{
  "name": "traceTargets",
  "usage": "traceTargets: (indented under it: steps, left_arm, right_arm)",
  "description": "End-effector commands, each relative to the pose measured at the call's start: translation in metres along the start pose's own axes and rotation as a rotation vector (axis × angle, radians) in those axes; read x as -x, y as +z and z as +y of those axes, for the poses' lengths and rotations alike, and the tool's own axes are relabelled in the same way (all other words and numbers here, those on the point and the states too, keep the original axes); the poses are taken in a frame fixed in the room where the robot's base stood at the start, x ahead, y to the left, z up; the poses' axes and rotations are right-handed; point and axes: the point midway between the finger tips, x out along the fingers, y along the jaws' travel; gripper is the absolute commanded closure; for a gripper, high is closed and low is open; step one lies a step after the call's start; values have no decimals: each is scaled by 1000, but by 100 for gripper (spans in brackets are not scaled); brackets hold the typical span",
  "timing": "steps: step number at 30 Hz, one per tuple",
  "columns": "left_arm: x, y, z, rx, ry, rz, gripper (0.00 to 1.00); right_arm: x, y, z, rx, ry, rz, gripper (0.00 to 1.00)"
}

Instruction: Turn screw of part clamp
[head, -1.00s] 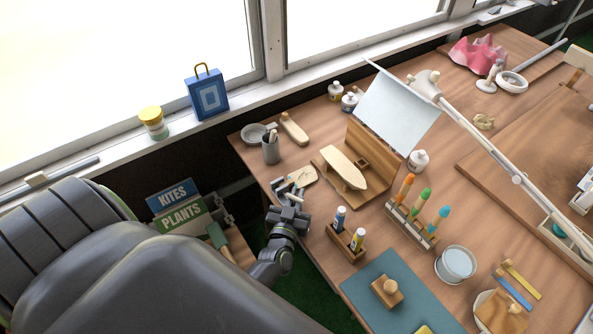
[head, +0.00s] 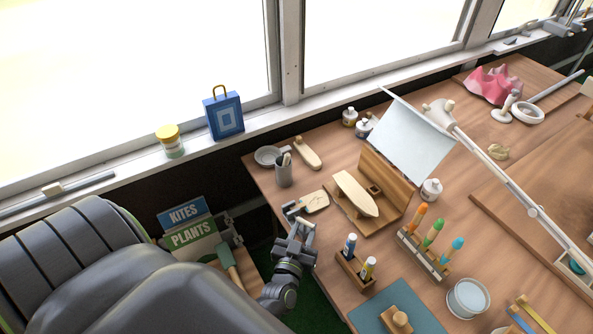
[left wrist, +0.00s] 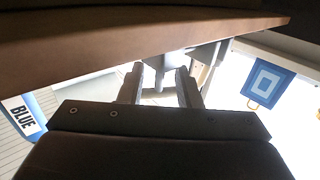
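The part clamp (head: 291,208) is a small grey clamp on the left edge of the workbench, beside a pale wooden piece (head: 315,201). My left gripper (head: 296,233) is just below and in front of it, at the bench edge. In the left wrist view the gripper fingers (left wrist: 161,84) stand apart beneath the bench top. Grey clamp parts (left wrist: 198,55) show just beyond them, and a thin dark upright piece shows between the fingertips. I cannot tell whether the fingers touch it. My right gripper is in no view.
The bench underside (left wrist: 130,38) lies close above the left wrist. A wooden holder with paint tubes (head: 355,268) stands near the bench edge, right of my gripper. A grey cup (head: 284,173) stands behind the clamp. Signs (head: 190,236) stand low at the left.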

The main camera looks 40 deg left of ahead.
Motion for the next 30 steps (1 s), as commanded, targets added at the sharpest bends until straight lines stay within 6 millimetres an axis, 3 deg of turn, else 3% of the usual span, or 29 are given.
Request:
traceTargets:
  steps: [6, 13, 25, 28, 30]
  left_arm:
    - [48, 1, 0, 0, -3, -4, 69]
    - [81, 0, 0, 0, -2, -1, 69]
    - [90, 0, 0, 1, 0, 1, 69]
    - [89, 0, 0, 0, 4, -4, 69]
    - [88, 0, 0, -2, 18, -21, 69]
  right_arm:
    - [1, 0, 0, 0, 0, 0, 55]
    - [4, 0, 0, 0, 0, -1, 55]
    - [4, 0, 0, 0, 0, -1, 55]
    - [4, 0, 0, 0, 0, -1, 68]
    - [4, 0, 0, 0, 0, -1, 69]
